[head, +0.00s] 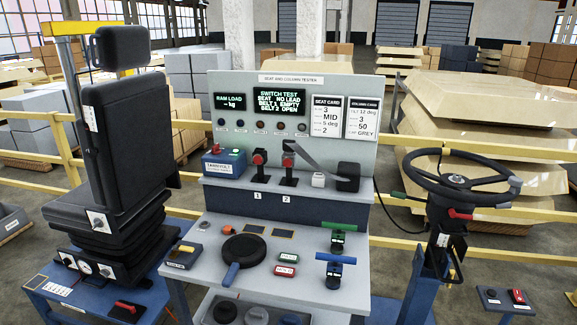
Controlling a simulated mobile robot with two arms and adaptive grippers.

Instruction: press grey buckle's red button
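Two buckles stand on the shelf of the test bench, with labels 1 and 2 below them. Buckle 1 (258,172) is a dark stalk with a red top. Buckle 2 (288,168) has a red part and a dark top, and a grey strap (322,164) slants from it down to a dark block (348,178). I cannot tell from colour which is the grey buckle. The bench screen (278,101) appears to read belt 1 empty, belt 2 open. Neither of my grippers shows in the head view.
A black seat (130,140) stands left and a steering wheel (455,180) on its column right. A blue box (223,163) sits left of the buckles.

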